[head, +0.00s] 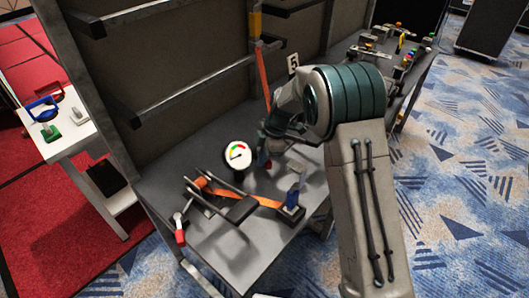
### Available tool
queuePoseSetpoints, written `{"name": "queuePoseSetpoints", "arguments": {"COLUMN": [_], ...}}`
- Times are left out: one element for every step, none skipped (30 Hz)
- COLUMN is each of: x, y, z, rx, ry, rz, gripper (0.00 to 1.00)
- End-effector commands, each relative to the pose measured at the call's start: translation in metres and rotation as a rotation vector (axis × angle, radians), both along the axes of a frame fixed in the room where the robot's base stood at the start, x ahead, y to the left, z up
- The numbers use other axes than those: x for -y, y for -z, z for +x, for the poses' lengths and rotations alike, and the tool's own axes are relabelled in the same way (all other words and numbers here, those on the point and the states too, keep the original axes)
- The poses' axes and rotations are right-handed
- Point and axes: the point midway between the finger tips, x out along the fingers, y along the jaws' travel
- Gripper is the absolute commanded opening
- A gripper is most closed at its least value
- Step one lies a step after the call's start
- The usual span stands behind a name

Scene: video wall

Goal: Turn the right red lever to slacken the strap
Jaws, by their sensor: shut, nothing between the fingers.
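An orange strap (258,200) runs along the bench around a dark bracket. Another orange strap length (263,75) hangs from the upright behind and passes down behind my arm. A red lever (180,237) with a metal shaft stands at the bench's front left. A small red part (268,164) shows right by my gripper; it may be the right red lever, but it is mostly hidden. My gripper (262,156) points down over the bench, shut, small and partly covered by my wrist. I cannot tell whether it touches the red part.
A round dial gauge (238,154) stands close left of my gripper. A blue-handled part (292,198) on a dark base stands at the bench's right front. Dark rails (180,97) cross the back panel. A white side table (65,140) holds tools. Patterned carpet is free at right.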

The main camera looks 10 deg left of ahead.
Motion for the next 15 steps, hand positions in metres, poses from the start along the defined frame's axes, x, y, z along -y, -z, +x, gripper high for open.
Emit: {"name": "queuePoseSetpoints", "arguments": {"x": [-0.0001,-0.0001,0.0000,-0.0001,-0.0001,0.0000,-0.0001,0.0000,0.0001,0.0003,0.0007,0.0011,0.0017,0.0023,0.0029], "y": [0.0002,0.0002,0.0001,0.0001,0.0001,0.0000,0.0000,0.0000,0.0001,0.0001,0.0003,0.0005,0.0007,0.0009,0.0008], "z": [0.0000,0.0000,0.0000,0.0001,0.0001,0.0001,0.0000,0.0001,0.0002,0.0002,0.0004,0.0007,0.0008,0.0012,0.0015], "rx": [0.000,0.000,0.000,0.000,0.000,0.000,0.000,0.000,0.001,0.000,0.000,0.000,0.001,0.001,0.002], "ry": [0.000,0.000,0.000,0.000,0.000,0.000,0.000,-0.001,-0.002,-0.004,-0.007,-0.013,-0.019,-0.025,-0.035], "rz": [0.000,0.000,0.000,0.000,0.000,0.000,0.000,0.000,0.000,0.000,0.000,0.000,0.001,0.001,0.001], "gripper": [0.00,0.00,0.00,0.00,0.00,0.00,0.00,0.00,0.00,0.00,0.00,0.00,0.00,0.00,0.00]}}
